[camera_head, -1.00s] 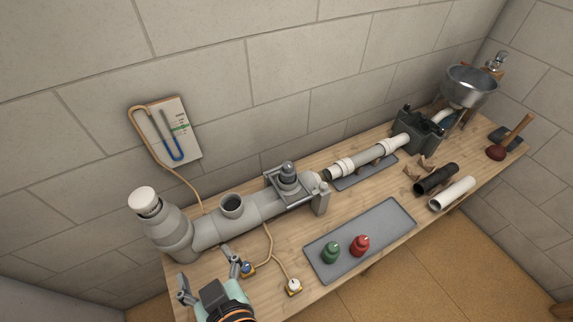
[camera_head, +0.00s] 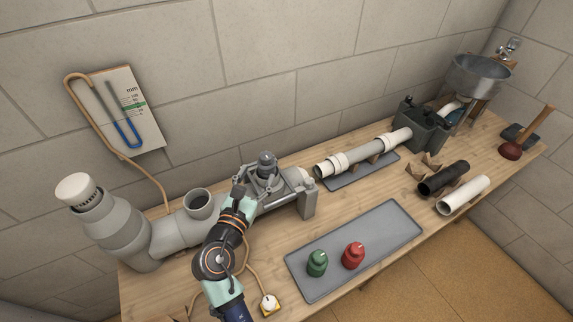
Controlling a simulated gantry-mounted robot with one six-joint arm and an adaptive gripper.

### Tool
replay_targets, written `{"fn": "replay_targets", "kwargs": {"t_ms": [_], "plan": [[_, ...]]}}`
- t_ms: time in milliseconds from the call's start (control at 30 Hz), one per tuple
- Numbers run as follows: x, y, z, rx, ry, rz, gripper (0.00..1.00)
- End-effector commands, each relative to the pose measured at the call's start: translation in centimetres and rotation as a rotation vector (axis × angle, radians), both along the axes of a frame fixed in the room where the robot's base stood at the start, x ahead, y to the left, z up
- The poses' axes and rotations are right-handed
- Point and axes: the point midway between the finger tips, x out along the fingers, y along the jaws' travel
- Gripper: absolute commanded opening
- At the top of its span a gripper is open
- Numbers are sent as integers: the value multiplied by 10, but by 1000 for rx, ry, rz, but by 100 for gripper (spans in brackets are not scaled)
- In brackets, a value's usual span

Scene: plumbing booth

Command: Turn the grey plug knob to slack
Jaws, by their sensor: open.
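The dark grey plug knob (camera_head: 267,160) stands upright in a square metal frame (camera_head: 284,187) on top of the thick grey pipe (camera_head: 173,232). My gripper (camera_head: 243,193) is open and empty. It is just left of and in front of the knob, close to the frame. The wrist and fingers cover part of the pipe and the frame's near left corner. I cannot tell whether a finger touches the frame.
A pipe opening (camera_head: 197,203) stands left of my gripper. A gauge board (camera_head: 120,108) hangs on the wall with its hose. A white-knobbed valve (camera_head: 268,305) lies at the front.

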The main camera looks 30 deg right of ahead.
Motion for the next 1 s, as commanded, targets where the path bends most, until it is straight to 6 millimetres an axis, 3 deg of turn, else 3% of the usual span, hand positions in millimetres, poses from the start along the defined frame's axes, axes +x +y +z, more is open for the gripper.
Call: {"fn": "replay_targets", "kwargs": {"t_ms": [100, 267, 700, 1000], "plan": [[7, 1, -4, -115, 77, 5, 64], [11, -3, -4, -123, 83, 3, 64], [59, -52, -5, -119, 81, 2, 64], [62, -55, -3, -118, 80, 4, 64]]}}
